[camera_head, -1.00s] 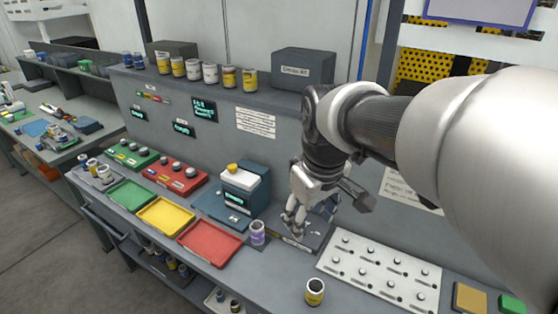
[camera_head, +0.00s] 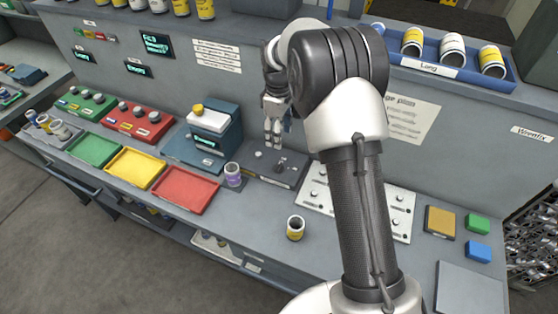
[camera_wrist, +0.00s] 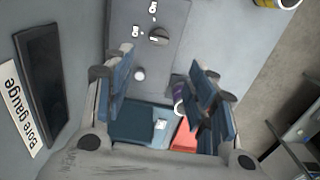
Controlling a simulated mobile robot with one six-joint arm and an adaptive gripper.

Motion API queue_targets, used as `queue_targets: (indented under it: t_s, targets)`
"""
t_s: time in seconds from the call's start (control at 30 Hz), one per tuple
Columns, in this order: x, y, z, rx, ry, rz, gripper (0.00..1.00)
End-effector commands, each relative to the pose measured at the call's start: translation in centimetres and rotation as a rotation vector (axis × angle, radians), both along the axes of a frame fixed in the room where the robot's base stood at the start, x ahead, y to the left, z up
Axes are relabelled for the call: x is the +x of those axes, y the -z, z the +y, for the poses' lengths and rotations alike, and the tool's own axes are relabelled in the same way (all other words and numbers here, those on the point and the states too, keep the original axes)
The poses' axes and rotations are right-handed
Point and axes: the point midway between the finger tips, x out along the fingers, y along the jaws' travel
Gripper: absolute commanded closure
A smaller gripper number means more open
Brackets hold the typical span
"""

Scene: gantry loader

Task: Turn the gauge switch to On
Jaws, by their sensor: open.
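The gauge switch is a dark round knob (camera_wrist: 159,36) on a grey plate (camera_wrist: 178,12) in the wrist view, with small white markings beside it. A small light round button (camera_wrist: 139,74) sits on the same plate, nearer my gripper. My gripper (camera_wrist: 163,82) is open and empty, its blue-padded fingers apart, with the knob ahead of and beyond the tips. In the head view my gripper (camera_head: 273,143) hangs above the plate (camera_head: 292,180), and the knob (camera_head: 281,168) shows close below the fingers. Which way the knob points is too small to tell.
A dark display with a "Bore gauge" label (camera_wrist: 20,112) stands left in the wrist view. Beside the plate are a blue-grey device (camera_head: 215,130), a purple-labelled can (camera_head: 233,174) and a white knobbed panel (camera_head: 318,190). A yellow can (camera_head: 295,228) stands in front.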

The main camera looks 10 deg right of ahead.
Motion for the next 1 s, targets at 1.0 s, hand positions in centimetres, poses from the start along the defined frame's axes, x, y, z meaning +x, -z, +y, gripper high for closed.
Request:
queue_targets:
  t_s: [1.0]
  targets:
    - [0.0,14.3,0.0,0.0,0.002,0.0,0.48]
